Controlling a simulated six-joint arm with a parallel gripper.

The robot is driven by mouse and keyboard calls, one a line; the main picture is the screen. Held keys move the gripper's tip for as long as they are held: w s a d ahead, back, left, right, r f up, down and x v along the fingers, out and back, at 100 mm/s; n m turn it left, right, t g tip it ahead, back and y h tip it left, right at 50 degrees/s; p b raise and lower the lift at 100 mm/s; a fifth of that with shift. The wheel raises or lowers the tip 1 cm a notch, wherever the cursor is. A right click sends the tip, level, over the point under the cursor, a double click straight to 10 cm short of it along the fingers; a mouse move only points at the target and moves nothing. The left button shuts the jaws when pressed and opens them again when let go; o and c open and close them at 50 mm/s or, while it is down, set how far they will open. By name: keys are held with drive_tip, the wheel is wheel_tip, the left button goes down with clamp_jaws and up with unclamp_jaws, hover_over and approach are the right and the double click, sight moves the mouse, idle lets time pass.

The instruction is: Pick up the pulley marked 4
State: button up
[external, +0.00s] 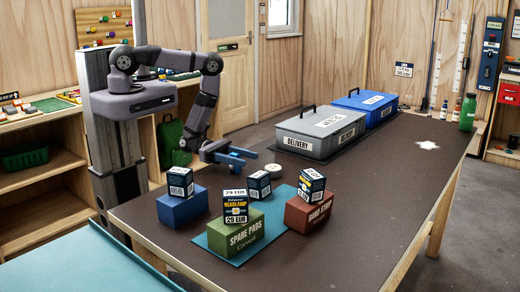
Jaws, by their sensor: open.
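My gripper (246,158), with blue fingers, is open and empty above the dark table, left of the middle. A small pale round disc (273,171) lies on the table just to the right of and below the gripper in the picture, apart from it. No number can be read on the disc, and I cannot tell whether it is the pulley marked 4. No other pulley can be made out; the stacked boxes hide parts of the table behind them.
Small cartons sit on a blue block (183,210), a green "SPARE PADS" box (236,235) and a red box (311,214), near a teal mat (262,241). A grey "DELIVERY" case (318,137) and blue case (385,108) stand behind. The table's right side is mostly clear.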

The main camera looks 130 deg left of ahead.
drive_tip(key=shift+w, duration=0.15)
drive_tip(key=c, duration=1.1)
drive_tip(key=shift+r, duration=0.15)
drive_tip(key=shift+c, duration=0.2)
wheel_tip(320, 180, up, 10)
drive_tip(key=p, duration=0.8)
